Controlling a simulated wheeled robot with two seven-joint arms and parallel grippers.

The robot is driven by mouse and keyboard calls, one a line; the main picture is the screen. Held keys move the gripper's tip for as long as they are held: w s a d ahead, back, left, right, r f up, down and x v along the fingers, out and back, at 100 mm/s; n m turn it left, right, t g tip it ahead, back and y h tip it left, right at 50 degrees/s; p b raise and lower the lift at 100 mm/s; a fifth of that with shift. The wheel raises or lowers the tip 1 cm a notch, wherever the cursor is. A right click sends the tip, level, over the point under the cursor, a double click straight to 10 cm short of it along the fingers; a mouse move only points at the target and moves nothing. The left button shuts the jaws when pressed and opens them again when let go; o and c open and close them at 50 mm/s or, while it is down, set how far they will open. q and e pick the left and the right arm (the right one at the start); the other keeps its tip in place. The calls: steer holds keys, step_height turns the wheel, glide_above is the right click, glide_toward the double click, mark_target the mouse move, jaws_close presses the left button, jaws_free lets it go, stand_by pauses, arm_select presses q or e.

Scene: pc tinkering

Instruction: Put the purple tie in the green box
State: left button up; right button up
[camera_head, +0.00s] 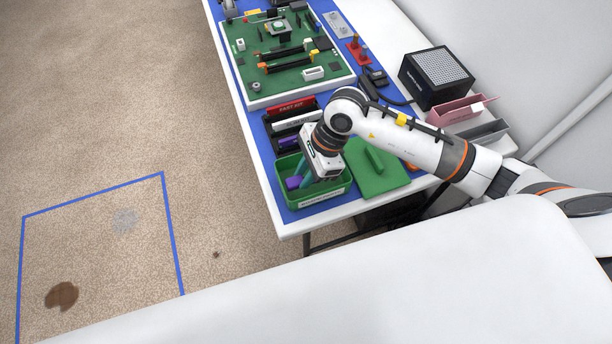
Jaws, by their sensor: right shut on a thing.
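The green box (322,203) sits at the near end of the table with its top open. My right gripper (303,184) comes from above, its fingers down in the box and shut. The purple tie (293,183) shows at the fingertips, inside the box near its left side. The gripper body hides part of the box's inside. A teal piece shows beside the fingers; I cannot tell what it is. My left gripper is not in view.
A green lid (378,182) with a handle lies right of the box. Behind the box is a black tray (283,124) with markers and another purple item (289,142). A large circuit board (263,89) lies farther back. A black speaker-like box (436,80) stands at right.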

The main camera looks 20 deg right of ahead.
step_height(320, 180, down, 3)
steer(key=shift+r, duration=0.1)
steer(key=shift+f, duration=0.2)
steer(key=o, duration=0.9)
steer(key=shift+o, duration=0.2)
steer(key=shift+r, duration=0.2)
steer(key=b+v, duration=0.1)
steer(key=v, duration=1.1)
